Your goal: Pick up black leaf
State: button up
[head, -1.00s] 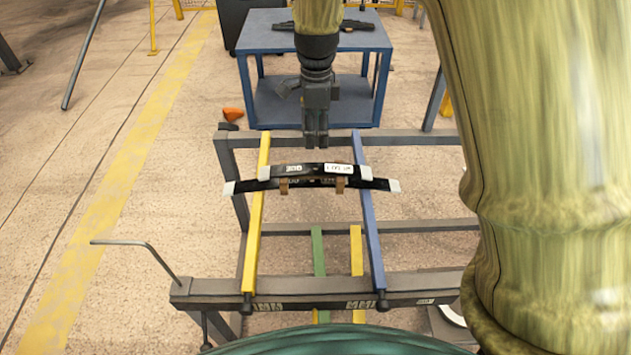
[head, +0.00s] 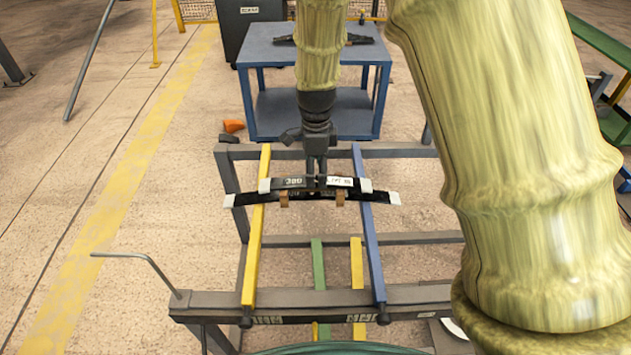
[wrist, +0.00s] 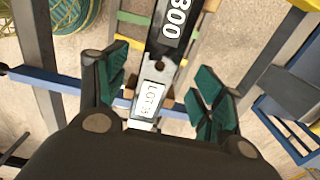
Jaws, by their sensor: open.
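The black leaf (head: 282,183) is a dark, slightly arched bar with pale end pieces and white markings. It lies across the yellow rail (head: 256,225) and the blue rail (head: 368,225) of the rack, with a shorter marked bar on top of a longer one and brown clips at its sides. My gripper (head: 317,172) is directly over the middle of it. In the wrist view the leaf (wrist: 166,55), with its white label, runs between the two green-padded fingers of my open gripper (wrist: 165,90). There are gaps on both sides, so nothing is gripped.
The grey rack frame (head: 330,296) surrounds the rails, with a bent rod (head: 138,258) sticking out at the left. A blue table (head: 262,58) with a dark part on top stands behind. An orange object (head: 234,126) lies on the floor. Open floor is at the left.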

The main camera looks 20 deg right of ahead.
aim_at(316, 184)
jog(key=shift+f, duration=1.45)
jog(key=c, duration=1)
jog(key=shift+c, duration=1)
jog(key=shift+r, duration=0.15)
